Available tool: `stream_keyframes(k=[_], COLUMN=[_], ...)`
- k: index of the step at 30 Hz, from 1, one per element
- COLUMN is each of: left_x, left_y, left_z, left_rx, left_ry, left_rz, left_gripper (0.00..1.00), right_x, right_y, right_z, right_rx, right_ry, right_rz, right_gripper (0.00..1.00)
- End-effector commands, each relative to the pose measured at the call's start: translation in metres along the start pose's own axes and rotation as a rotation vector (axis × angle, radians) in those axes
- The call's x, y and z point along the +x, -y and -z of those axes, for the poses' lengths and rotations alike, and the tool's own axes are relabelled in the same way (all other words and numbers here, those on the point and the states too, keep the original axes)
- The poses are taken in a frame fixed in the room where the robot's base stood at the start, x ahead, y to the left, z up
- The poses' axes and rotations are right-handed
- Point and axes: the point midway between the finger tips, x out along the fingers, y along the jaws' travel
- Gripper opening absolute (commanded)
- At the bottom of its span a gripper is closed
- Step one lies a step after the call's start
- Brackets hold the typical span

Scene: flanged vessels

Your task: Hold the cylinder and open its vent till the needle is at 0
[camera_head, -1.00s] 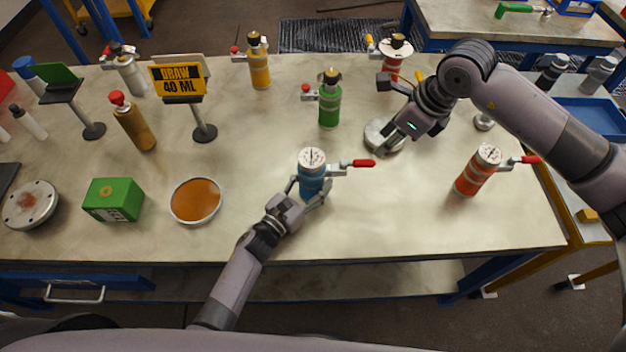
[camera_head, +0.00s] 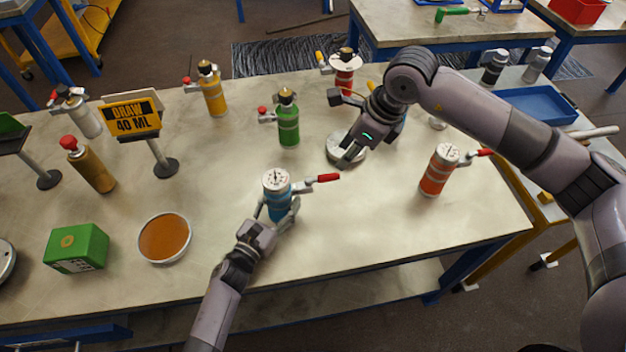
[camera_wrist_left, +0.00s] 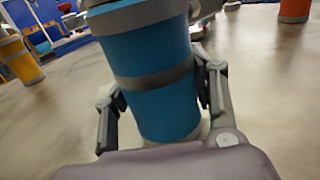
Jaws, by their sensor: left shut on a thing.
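The blue cylinder (camera_head: 275,203) stands upright near the table's front edge. It has a white gauge (camera_head: 276,180) on top and a red-handled vent lever (camera_head: 327,178) pointing right. The gauge's needle is too small to read. My left gripper (camera_head: 279,214) is shut around the cylinder's body from the front; the left wrist view shows a finger on each side of the blue body (camera_wrist_left: 152,70). My right gripper (camera_head: 342,128) is open and empty, with its fingers spread, behind and right of the cylinder, apart from the red lever.
An orange gauge vessel (camera_head: 436,174) stands to the right, a green one (camera_head: 288,122) behind. A pale round disc (camera_head: 345,150) lies below my right gripper. An amber dish (camera_head: 165,238), a green box (camera_head: 77,248) and a "DRAW 40 ML" sign (camera_head: 132,118) are left. The table front right is clear.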

Motion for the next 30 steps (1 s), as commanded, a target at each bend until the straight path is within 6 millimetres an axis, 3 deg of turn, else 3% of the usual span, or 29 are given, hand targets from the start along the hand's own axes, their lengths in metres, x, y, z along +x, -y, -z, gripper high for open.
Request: stream_keyframes(k=[24, 30], left_x=[-0.0002, -0.0002], left_y=[-0.0003, -0.0002], left_z=[0.0003, 0.0003], left_rx=[0.0, 0.0], left_ry=[-0.001, -0.001], left_rz=[-0.001, 0.0], left_gripper=[0.0, 0.0], right_x=[0.0, 0.0001], right_y=[0.0, 0.0011], right_z=[0.0, -0.0025], right_rx=[0.0, -0.077], right_ry=[0.0, -0.006], right_rz=[0.0, 0.008], right_gripper=[0.33, 0.2])
